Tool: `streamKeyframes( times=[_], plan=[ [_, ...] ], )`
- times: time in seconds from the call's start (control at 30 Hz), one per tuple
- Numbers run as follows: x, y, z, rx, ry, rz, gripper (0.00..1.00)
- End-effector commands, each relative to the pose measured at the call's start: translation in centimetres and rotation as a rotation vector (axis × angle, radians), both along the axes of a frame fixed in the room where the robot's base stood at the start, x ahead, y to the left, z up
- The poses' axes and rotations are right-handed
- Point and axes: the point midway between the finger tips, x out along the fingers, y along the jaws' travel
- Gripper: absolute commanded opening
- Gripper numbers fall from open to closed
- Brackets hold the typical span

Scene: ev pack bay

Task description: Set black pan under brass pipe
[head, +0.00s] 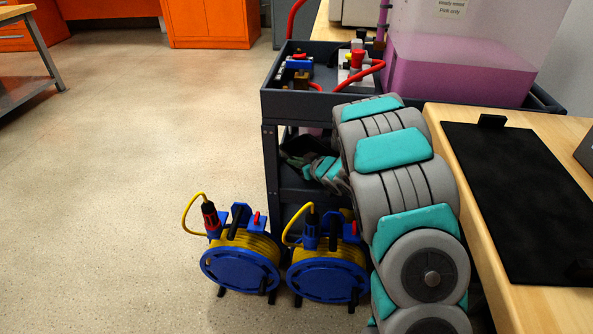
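A flat black rectangular piece (515,200) lies on the wooden bench at the right, with a raised black tab at its far edge and another dark part at its near right corner. It looks like the black pan. A small brass-coloured piece (301,80) stands on the dark cart's top, among blue and red fittings. I cannot tell whether it is the brass pipe. My grey and teal arm rises between cart and bench and folds down beside the cart. Its far end is in shadow by the lower shelf, and I cannot make out the gripper's fingers.
The dark cart (268,105) also carries a translucent tank (460,75) of pink liquid and red hoses. Two blue and yellow cable reels (240,268) (328,272) stand on the floor before it. Orange cabinets (212,22) stand behind. The floor at left is clear.

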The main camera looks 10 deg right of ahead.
Motion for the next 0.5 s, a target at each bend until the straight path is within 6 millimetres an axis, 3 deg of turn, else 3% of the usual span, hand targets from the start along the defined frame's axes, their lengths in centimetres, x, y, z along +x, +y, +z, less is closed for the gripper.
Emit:
streamKeyframes(
  times=[0.5],
  plan=[
    [0.0, -0.1, -4.5, -0.002, 0.0, -0.002, 0.0]
  ],
)
